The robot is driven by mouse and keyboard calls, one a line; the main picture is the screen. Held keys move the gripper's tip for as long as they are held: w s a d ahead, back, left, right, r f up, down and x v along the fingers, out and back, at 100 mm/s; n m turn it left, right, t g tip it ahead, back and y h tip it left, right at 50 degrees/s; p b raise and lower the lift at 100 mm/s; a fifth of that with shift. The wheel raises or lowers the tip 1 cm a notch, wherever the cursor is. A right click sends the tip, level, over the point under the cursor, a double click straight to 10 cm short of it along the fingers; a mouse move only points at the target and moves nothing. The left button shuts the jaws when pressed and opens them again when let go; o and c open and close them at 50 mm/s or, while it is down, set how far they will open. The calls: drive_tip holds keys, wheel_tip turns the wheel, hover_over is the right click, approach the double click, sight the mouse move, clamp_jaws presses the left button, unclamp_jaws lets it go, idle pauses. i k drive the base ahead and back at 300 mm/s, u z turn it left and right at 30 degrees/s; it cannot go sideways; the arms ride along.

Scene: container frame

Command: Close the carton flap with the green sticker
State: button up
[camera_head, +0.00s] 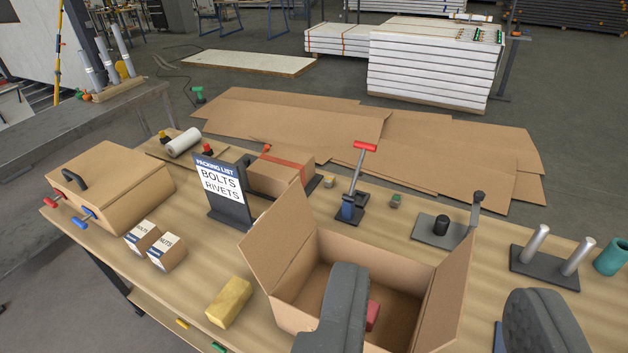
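An open brown carton (375,258) stands on the workbench, at the lower middle of the picture. Its left flap (277,236) stands up and leans outward. Its right flap (450,298) also stands up. I see no green sticker on the visible flap faces. A red item (373,315) lies inside, partly hidden by my left finger. My gripper (440,290) is open and empty, its two dark grey fingers wide apart. The left finger shows in front of the carton's opening, the right finger to the right of the right flap. The carton's near side is partly hidden.
A packing-list sign (220,190), small boxes labelled bolts and nuts (166,252), and a yellow block (229,302) stand left of the carton. A toggle clamp (355,190) stands behind it. A metal bracket (445,230) and a two-post stand (550,262) are to the right.

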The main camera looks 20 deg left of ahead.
sight(269, 247)
drive_tip(key=u, duration=0.1)
drive_tip(key=i, duration=0.4)
drive_tip(key=u, duration=0.4)
drive_tip(key=k, duration=1.2)
drive_tip(key=u, duration=0.65)
drive_tip(key=i, duration=1.9)
drive_tip(key=z, duration=0.5)
